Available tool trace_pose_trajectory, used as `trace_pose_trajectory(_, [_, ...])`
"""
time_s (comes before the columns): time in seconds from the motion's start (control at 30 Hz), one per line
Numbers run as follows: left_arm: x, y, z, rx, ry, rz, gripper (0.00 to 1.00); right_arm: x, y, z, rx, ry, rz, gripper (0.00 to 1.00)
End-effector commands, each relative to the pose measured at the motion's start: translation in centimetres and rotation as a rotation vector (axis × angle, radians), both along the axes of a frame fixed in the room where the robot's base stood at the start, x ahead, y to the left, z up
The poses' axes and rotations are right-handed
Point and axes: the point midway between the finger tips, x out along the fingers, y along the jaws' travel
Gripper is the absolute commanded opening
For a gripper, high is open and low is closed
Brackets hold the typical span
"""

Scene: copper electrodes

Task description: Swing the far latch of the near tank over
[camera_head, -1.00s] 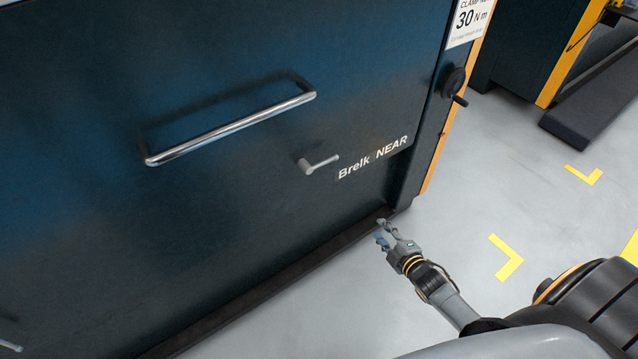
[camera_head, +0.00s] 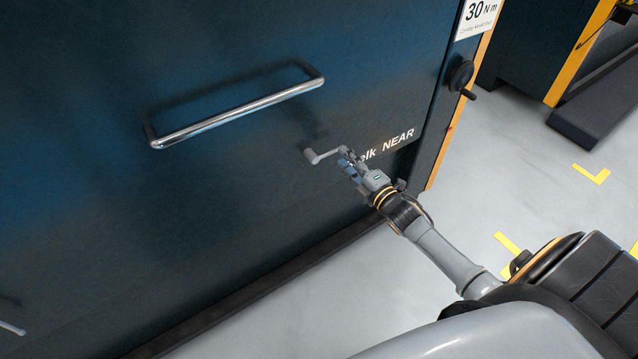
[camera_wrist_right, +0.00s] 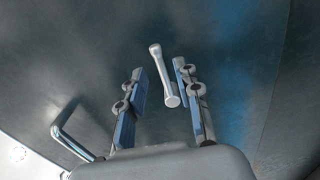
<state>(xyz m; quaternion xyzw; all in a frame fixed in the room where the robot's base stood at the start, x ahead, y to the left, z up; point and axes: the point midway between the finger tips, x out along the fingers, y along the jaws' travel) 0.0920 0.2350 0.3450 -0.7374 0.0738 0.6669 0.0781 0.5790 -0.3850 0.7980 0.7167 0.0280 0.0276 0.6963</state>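The near tank's dark blue panel (camera_head: 230,190) fills the left and middle of the head view. A small grey latch (camera_head: 318,156) stands out from it beside the "NEAR" lettering, its lever pointing right. A second latch (camera_head: 12,329) is partly visible at the lower left edge. My right gripper (camera_head: 346,158) is at the lever end of the first latch. In the right wrist view, my right gripper (camera_wrist_right: 160,72) is open, and the latch (camera_wrist_right: 163,78) shows in the gap between its fingers. Whether they touch it I cannot tell. My left gripper is not in view.
A chrome bar handle (camera_head: 235,115) crosses the panel above the latch. A black hand crank (camera_head: 461,78) is on the panel's right side. A dark ledge (camera_head: 240,300) runs along the tank's foot. Grey floor (camera_head: 500,160) with yellow marks lies open to the right.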

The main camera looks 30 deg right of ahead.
Motion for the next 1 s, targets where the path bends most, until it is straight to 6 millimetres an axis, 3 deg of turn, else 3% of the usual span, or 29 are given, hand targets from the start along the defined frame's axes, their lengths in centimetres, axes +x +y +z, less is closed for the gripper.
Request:
trace_pose_trajectory(0.23, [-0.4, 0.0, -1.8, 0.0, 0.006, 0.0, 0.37, 2.9, 0.2, -0.1, -0.002, -0.001, 0.0, 0.33])
trace_pose_trajectory(0.87, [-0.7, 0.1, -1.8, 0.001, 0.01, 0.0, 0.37, 3.3, 0.3, 0.0, 0.001, 0.001, 0.0, 0.33])
trace_pose_trajectory(1.0, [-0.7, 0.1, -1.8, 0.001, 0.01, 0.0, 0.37, 3.3, 0.3, 0.0, 0.001, 0.001, 0.0, 0.04])
